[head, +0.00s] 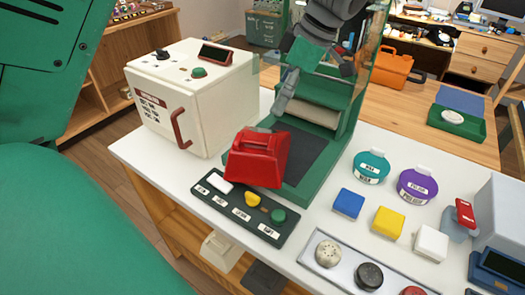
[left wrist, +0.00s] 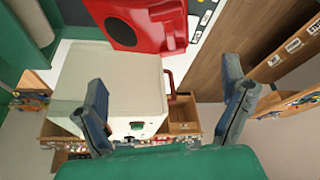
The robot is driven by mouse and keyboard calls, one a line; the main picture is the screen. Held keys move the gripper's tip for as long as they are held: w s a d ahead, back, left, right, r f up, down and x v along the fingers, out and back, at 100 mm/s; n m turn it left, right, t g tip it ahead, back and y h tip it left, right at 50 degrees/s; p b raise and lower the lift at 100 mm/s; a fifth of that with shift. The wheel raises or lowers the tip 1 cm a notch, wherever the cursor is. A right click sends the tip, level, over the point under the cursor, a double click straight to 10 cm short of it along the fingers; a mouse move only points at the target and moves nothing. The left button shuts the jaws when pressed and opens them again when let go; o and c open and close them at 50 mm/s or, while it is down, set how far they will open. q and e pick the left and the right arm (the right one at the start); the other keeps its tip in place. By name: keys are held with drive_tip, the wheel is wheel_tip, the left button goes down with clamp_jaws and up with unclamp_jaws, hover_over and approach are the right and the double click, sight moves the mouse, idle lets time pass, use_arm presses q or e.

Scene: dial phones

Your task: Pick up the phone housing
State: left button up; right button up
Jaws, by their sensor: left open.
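My left gripper (head: 303,84) is above and behind the housing in the head view. Its two fingers are spread apart with nothing between them in the left wrist view (left wrist: 165,82), and they are clear of the housing. My right gripper is not seen.
A cream box with a red handle (head: 190,100) stands left of the housing. The green machine frame (head: 335,150) rises behind and right. The button strip (head: 245,208) lies in front. Coloured blocks, including a blue one (head: 348,203), and round containers (head: 371,166) stand right.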

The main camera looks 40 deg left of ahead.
sight(259, 141)
use_arm(q)
drive_tip(key=x, duration=0.2)
drive_tip(key=d+x, duration=0.1)
drive_tip(key=x, duration=0.4)
drive_tip(key=shift+s+f+b, duration=0.2)
drive_tip(key=shift+f+b, duration=0.1)
drive_tip(key=shift+f, duration=0.2)
drive_tip(key=x, duration=0.3)
drive_tip(key=a+x, duration=0.1)
drive_tip(key=x, duration=0.2)
drive_tip(key=shift+s+r, duration=0.25)
drive_tip(key=shift+r, duration=0.05)
drive_tip(key=shift+d+r, duration=0.1)
drive_tip(key=shift+d, duration=0.35)
drive_tip(key=shift+c, duration=0.4)
drive_tip(key=shift+d, duration=0.15)
drive_tip(key=c, duration=0.6)
drive_tip(key=shift+d+r, duration=0.1)
drive_tip(key=c, duration=1.3)
drive_tip(key=shift+s, duration=0.15)
drive_tip(key=shift+a, duration=0.25)
drive_tip(key=shift+c, duration=0.4)
